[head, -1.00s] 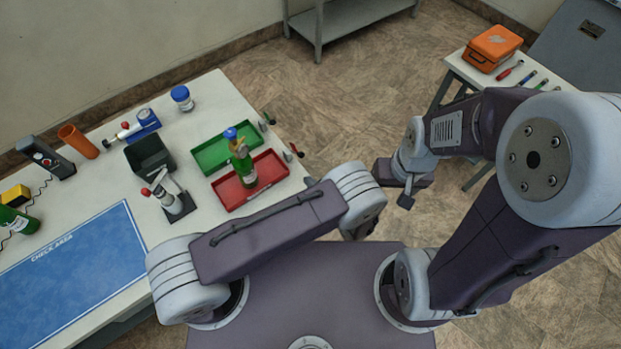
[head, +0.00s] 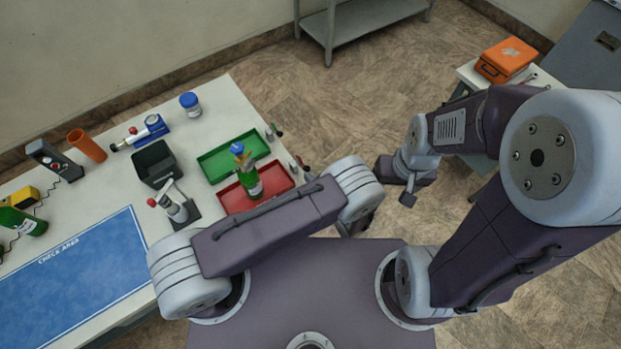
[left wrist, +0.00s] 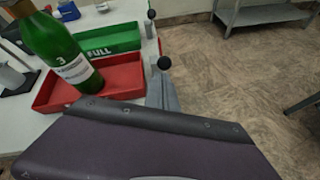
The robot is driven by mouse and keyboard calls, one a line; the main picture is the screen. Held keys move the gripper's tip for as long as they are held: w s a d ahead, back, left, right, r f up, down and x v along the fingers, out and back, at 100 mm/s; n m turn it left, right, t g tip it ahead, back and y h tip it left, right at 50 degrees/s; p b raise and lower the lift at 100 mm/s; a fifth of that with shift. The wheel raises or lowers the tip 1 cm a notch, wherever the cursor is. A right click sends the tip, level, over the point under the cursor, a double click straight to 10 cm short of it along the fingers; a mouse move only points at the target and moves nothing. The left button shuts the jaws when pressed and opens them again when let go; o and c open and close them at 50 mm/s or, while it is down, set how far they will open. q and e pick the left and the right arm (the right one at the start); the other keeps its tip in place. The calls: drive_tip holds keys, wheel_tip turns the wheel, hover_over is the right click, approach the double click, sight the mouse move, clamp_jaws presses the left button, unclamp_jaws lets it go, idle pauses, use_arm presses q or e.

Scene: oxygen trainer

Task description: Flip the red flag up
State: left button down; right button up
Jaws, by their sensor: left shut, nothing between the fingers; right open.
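A red tray (head: 229,201) lies at the right end of the workbench, with a green bottle (head: 250,180) in it. Small posts stand at the bench edge beside the trays; the one by the red tray (head: 303,168) shows a dark reddish part, likely the red flag, too small to tell its angle. My right gripper (head: 408,196) is open and empty, farther right over the floor.
A green tray (head: 262,146) lies behind the red tray. A black bin (head: 153,163), a blue-capped jar (head: 190,104) and a lever device (head: 177,208) stand on the bench. A side table with an orange case (head: 505,60) is at right. Open floor lies between.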

use_arm(q)
drive_tip(key=w+a+r+g+h+p, duration=0.3)
drive_tip(key=w+r+g+h+p, duration=0.1)
drive_tip(key=r+g+p, duration=0.1)
drive_tip(key=shift+w+a+r+g+p, duration=0.2)
drive_tip(key=shift+w+g+p, duration=0.1)
drive_tip(key=shift+g+p, duration=0.25)
drive_tip(key=shift+r+p, duration=0.5)
drive_tip(key=shift+r, duration=0.3)
drive_tip(key=shift+s+d, duration=0.1)
drive_tip(key=shift+d, duration=0.05)
